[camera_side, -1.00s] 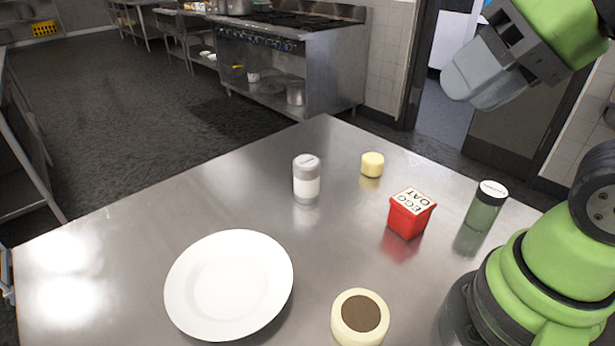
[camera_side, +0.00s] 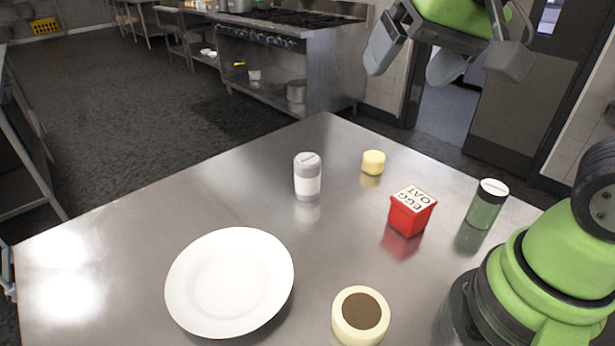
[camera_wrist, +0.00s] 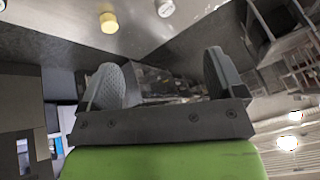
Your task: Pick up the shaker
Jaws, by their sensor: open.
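A round pale top at the upper edge of the wrist view (camera_wrist: 165,8) looks like the shaker's. My gripper (camera_side: 414,66) is open and empty, high above the far right side of the table, well apart from the shaker. Its two grey fingers stand wide apart in the wrist view (camera_wrist: 162,78), with nothing between them.
The steel table (camera_side: 130,235) also holds a white plate (camera_side: 228,282), a yellow piece (camera_side: 373,162), a red box (camera_side: 411,212), a green jar with a white-topped lid (camera_side: 486,205) and a cream round container with a brown top (camera_side: 360,316). The table's left part is clear.

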